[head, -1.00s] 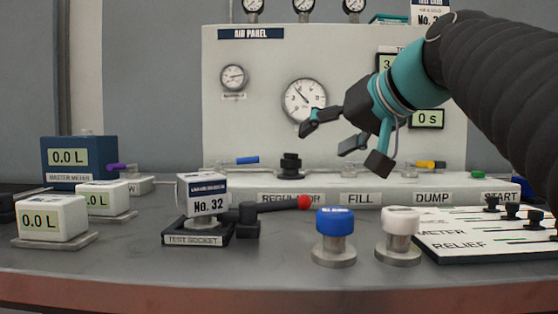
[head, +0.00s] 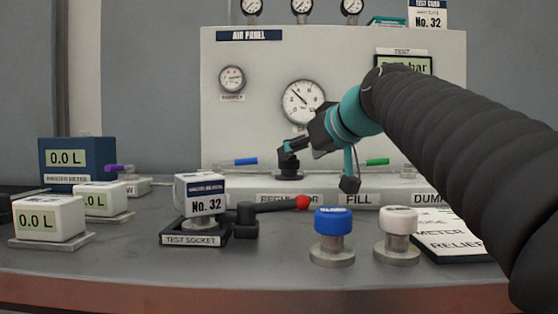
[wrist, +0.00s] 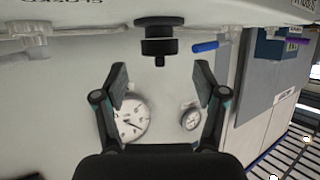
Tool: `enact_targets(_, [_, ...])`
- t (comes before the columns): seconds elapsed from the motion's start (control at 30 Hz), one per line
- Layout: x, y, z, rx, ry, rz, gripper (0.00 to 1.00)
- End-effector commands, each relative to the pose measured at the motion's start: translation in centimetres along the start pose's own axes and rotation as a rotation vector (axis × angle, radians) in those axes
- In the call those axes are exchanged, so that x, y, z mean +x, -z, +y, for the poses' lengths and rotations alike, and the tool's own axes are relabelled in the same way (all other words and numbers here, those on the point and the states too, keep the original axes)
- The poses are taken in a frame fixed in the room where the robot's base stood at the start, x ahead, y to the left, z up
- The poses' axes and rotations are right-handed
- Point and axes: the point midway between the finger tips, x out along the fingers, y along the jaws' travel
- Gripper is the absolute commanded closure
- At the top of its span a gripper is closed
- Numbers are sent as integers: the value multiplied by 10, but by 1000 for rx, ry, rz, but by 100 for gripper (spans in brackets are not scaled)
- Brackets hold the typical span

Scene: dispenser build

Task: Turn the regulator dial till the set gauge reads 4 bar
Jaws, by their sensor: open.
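The black regulator dial (head: 288,174) stands on the ledge above the REGULATOR label; my arm partly covers its top in the head view. In the wrist view the dial (wrist: 160,47) is ahead, centred between the fingertips. My gripper (head: 319,168) is open and empty, one finger overlapping the dial's top in the head view. In the wrist view my gripper (wrist: 160,77) has a finger on each side, with contact not visible. The large white gauge (head: 303,102) above has its needle toward the upper left; its numbers are too small to read and its label is partly hidden.
Blue-handled (head: 240,162) and green-handled (head: 375,162) valves flank the dial. A small gauge (head: 231,79) is on the air panel (head: 235,120). Blue (head: 334,222) and white (head: 398,222) knobs, a red-tipped lever (head: 303,203) and a test socket (head: 190,239) stand in front.

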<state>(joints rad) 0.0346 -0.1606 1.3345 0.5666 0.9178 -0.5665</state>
Motion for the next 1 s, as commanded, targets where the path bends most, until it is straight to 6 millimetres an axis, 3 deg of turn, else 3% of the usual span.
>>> enact_targets(0.1, [20,0,-1,0,3,-1,29])
enact_targets(0.3, [39,0,0,0,1,0,29])
enact_targets(0.67, [45,0,0,1,0,1,29])
enact_targets(0.7, [45,0,0,1,0,1,31])
enact_targets(0.93, [44,0,0,1,0,1,88])
enact_targets(1.0, [44,0,0,1,0,1,88])
